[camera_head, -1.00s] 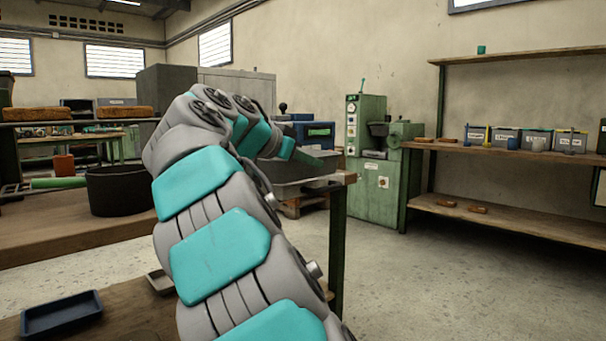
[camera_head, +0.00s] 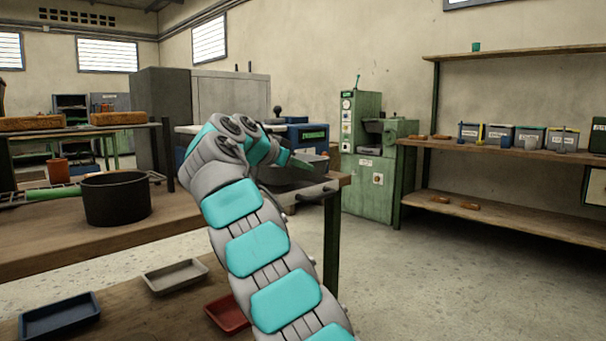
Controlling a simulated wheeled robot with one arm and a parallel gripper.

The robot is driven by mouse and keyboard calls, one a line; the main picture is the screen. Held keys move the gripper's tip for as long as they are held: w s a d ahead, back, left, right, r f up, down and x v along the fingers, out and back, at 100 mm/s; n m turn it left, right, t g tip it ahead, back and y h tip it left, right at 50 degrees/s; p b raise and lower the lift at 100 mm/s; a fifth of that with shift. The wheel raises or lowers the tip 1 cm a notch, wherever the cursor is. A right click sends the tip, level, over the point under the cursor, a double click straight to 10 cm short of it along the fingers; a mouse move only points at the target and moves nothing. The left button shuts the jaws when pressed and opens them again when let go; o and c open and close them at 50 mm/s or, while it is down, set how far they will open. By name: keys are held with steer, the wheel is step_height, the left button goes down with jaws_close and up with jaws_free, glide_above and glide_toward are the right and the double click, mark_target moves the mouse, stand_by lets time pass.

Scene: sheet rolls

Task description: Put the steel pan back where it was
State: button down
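A grey metal pan-like shape (camera_head: 286,179), likely the steel pan, shows low and partly hidden behind my arm, near the right end of the wooden bench. My gripper (camera_head: 301,162) is at the end of my grey and teal arm, over or beside this shape.
A dark round pot (camera_head: 116,199) stands on the wooden bench (camera_head: 60,240). A blue tray (camera_head: 60,316), a grey tray (camera_head: 175,276) and a red tray (camera_head: 228,314) lie on a lower surface in front. A blue device (camera_head: 305,136) and green machine (camera_head: 370,160) stand behind.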

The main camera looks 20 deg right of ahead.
mark_target(274, 168)
steer(key=shift+w+d, duration=0.1)
steer(key=shift+w, duration=0.15)
steer(key=shift+f+b, duration=0.95)
steer(key=shift+f, duration=0.75)
steer(key=shift+f, duration=0.2)
steer(key=c, duration=1.3)
jaws_free()
steer(key=shift+r, duration=0.1)
steer(key=shift+r, duration=0.1)
steer(key=p+v, duration=0.1)
steer(key=v, duration=1)
steer(key=shift+w+r, duration=0.1)
steer(key=shift+s+a+r, duration=0.1)
steer(key=shift+s+a, duration=0.2)
steer(key=shift+a, duration=0.15)
